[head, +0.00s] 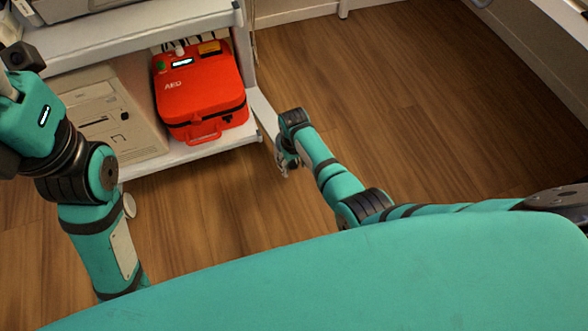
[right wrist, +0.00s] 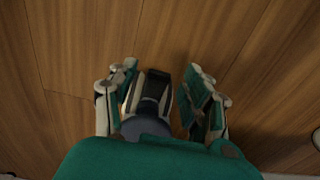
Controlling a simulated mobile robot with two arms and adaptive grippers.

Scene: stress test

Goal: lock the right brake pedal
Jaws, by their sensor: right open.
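In the right wrist view, a caster with a dark pedal-like top (right wrist: 152,92) and pale sides sits between my right gripper's fingers. I take it for the brake pedal, but the picture is dark and its lock position cannot be told. My right gripper (right wrist: 162,72) is open, with one finger on each side of the caster; whether either finger touches it is unclear. In the head view my right gripper (head: 286,164) is low over the floor, beside the cart's front right corner, and the caster is hidden there. My left arm stands at the left; its fingers are not visible.
A grey shelved cart (head: 190,154) stands at the left. Its lower shelf holds a red AED case (head: 200,90) and a beige box (head: 105,115). The wood floor (head: 400,80) is clear to the right. My teal body fills the bottom.

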